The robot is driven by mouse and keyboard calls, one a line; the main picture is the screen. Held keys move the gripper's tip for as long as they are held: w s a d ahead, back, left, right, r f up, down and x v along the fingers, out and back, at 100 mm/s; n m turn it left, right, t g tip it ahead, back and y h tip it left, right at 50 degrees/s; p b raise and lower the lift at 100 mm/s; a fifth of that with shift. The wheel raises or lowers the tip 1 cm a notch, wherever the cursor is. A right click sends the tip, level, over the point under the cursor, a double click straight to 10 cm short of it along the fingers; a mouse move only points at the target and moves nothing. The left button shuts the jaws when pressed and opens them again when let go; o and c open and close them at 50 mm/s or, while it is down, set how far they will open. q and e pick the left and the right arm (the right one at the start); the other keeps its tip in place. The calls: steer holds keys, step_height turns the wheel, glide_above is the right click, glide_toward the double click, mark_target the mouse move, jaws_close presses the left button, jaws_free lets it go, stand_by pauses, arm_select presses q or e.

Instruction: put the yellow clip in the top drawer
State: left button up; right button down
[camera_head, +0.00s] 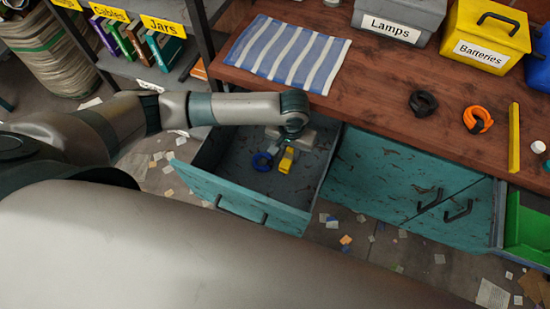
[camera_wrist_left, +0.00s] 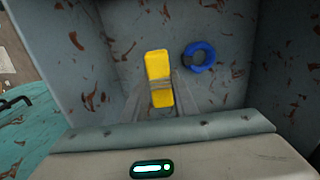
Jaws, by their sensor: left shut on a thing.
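The yellow clip (camera_head: 287,160) is a small yellow block, held over the inside of the open teal drawer (camera_head: 235,200). My left gripper (camera_head: 286,150) reaches down into the drawer opening and is shut on the clip. In the left wrist view the clip (camera_wrist_left: 157,66) sits between the fingertips (camera_wrist_left: 160,95), with grey drawer surface around it. I cannot tell whether the clip touches the drawer floor. My right gripper is not in view.
The wooden bench (camera_head: 380,130) carries a striped cloth (camera_head: 287,52), a black ring (camera_head: 423,103), an orange ring (camera_head: 478,119), a yellow bar (camera_head: 514,138), a Lamps box (camera_head: 398,20) and a Batteries box (camera_head: 487,38). Closed teal fronts (camera_head: 385,185) stand right of the drawer.

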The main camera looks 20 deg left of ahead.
mark_target(288, 163)
arm_select(q)
step_height(288, 163, down, 6)
steer(key=shift+r, duration=0.1)
steer(key=shift+f, duration=0.2)
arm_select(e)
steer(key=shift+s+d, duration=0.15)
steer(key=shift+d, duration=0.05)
arm_select(q)
steer(key=shift+f, duration=0.1)
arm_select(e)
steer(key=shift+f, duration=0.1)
arm_select(q)
step_height(288, 163, down, 3)
steer(key=shift+r+b, duration=0.15)
steer(key=shift+b, duration=0.25)
steer(key=shift+f, duration=0.45)
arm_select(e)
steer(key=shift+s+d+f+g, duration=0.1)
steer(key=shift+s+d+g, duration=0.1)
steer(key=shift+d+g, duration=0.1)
arm_select(q)
steer(key=shift+f, duration=0.1)
steer(key=o, duration=1)
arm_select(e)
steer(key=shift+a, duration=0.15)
